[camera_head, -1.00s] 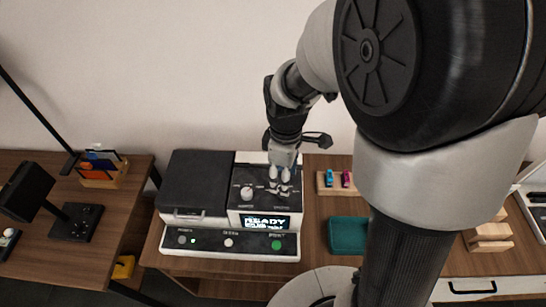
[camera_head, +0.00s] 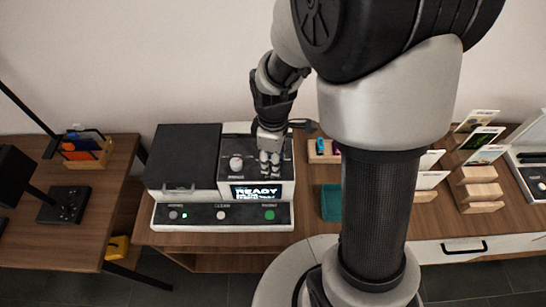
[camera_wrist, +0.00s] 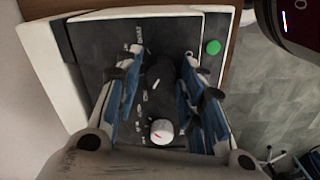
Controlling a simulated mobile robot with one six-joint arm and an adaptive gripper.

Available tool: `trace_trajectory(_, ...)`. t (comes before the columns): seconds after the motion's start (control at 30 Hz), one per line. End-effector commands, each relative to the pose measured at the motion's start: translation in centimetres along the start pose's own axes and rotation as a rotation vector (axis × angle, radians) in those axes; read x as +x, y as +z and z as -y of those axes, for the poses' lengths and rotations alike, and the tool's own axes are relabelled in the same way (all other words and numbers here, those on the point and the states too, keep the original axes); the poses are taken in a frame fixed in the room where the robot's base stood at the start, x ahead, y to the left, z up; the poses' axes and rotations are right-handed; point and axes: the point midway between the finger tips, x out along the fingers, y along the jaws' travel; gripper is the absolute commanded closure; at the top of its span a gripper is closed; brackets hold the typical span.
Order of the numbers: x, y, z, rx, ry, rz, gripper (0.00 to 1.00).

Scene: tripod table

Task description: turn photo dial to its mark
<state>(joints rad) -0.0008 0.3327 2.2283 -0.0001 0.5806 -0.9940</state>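The machine's control panel (camera_wrist: 100,45) fills the middle of the wrist view. A dark round shape with a white line (camera_wrist: 156,84), seemingly a dark dial, lies between the fingers. Small lettering around it is unreadable, so I cannot tell which dial is photo. My gripper (camera_wrist: 162,98) is open, with its fingers apart on either side; it shows in the head view (camera_head: 270,171) over the panel. Contact is unclear.
A teal tray (camera_head: 331,202) and a small wooden rack (camera_head: 322,151) stand to the right.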

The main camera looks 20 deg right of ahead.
Motion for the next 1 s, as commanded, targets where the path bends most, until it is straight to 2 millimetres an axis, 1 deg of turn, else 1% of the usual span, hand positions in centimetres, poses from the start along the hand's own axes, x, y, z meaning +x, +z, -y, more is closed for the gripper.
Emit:
trace_trajectory(0.03, -0.01, 0.0, 0.0, 0.0, 0.0, 0.0, 0.7)
trace_trajectory(0.07, -0.01, 0.0, 0.0, 0.0, 0.0, 0.0, 0.72)
trace_trajectory(0.47, -0.01, 0.0, 0.0, 0.0, 0.0, 0.0, 0.98)
trace_trajectory(0.77, -0.04, 0.0, 0.0, 0.039, 0.0, 0.0, 0.98)
trace_trajectory(1.0, -0.09, 0.0, 0.0, 0.176, 0.0, 0.0, 0.98)
